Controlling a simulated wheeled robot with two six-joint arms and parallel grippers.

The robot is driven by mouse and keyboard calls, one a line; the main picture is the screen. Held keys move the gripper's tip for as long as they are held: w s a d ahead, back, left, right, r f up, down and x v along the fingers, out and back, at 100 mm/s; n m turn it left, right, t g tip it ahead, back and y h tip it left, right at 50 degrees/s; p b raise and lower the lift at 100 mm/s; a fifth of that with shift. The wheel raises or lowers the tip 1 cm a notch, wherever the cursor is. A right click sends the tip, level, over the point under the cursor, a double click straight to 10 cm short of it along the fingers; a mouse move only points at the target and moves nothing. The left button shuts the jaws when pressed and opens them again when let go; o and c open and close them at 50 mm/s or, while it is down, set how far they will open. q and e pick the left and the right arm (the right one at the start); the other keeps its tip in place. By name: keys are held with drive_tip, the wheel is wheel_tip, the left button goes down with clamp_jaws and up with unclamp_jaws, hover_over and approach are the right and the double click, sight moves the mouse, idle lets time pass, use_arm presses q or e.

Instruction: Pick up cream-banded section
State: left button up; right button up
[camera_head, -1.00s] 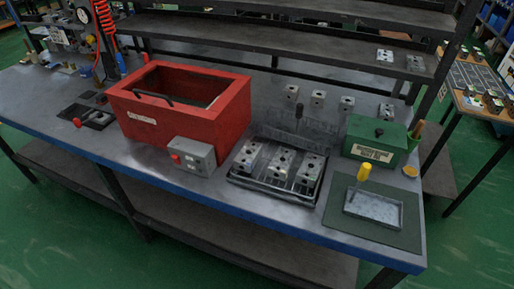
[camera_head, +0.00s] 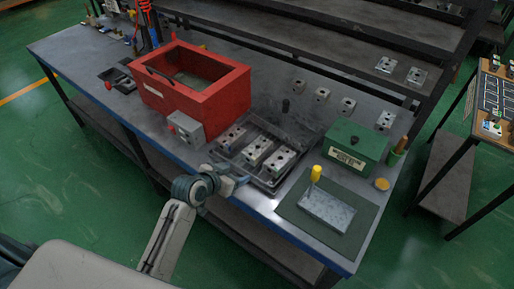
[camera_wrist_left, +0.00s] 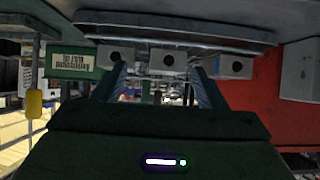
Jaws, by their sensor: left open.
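Three grey valve blocks stand in a dark slatted tray (camera_head: 262,183): a left block (camera_head: 231,137), a middle block (camera_head: 256,152) and a right block (camera_head: 281,163). I cannot make out a cream band on any of them. My left gripper (camera_head: 243,181) is at the tray's front edge, low and short of the blocks, holding nothing. In the left wrist view, which looks upside down, my left gripper (camera_wrist_left: 160,84) has its fingers spread, with the middle block (camera_wrist_left: 161,59) beyond and between them. My right gripper is not in view.
A red open box (camera_head: 205,102) with a grey switch box (camera_head: 187,130) stands left of the tray. A green box (camera_head: 353,148) and a green mat (camera_head: 345,240) with a metal tray (camera_head: 327,209) are on the right. Several loose blocks (camera_head: 322,95) stand behind.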

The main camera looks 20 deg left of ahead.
use_arm(q)
drive_tip(key=t, duration=0.1)
approach(257, 148)
drive_tip(key=shift+a+f+h, duration=0.1)
drive_tip(key=shift+f+h, duration=0.2)
drive_tip(key=shift+f, duration=0.15)
drive_tip(key=p+x, duration=0.1)
drive_tip(key=x, duration=0.3)
drive_tip(key=shift+w, duration=0.3)
drive_tip(key=shift+w+d+f, duration=0.2)
drive_tip(key=shift+w+d, duration=0.05)
drive_tip(key=shift+w, duration=0.15)
drive_tip(key=shift+w+p, duration=0.25)
drive_tip(key=shift+p, duration=0.25)
drive_tip(key=shift+p+x, duration=0.75)
drive_tip(key=shift+x, duration=1.5)
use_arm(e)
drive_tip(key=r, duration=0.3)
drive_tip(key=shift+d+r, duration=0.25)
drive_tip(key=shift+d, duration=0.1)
use_arm(q)
drive_tip(key=c, duration=1.1)
drive_tip(key=shift+r, duration=0.1)
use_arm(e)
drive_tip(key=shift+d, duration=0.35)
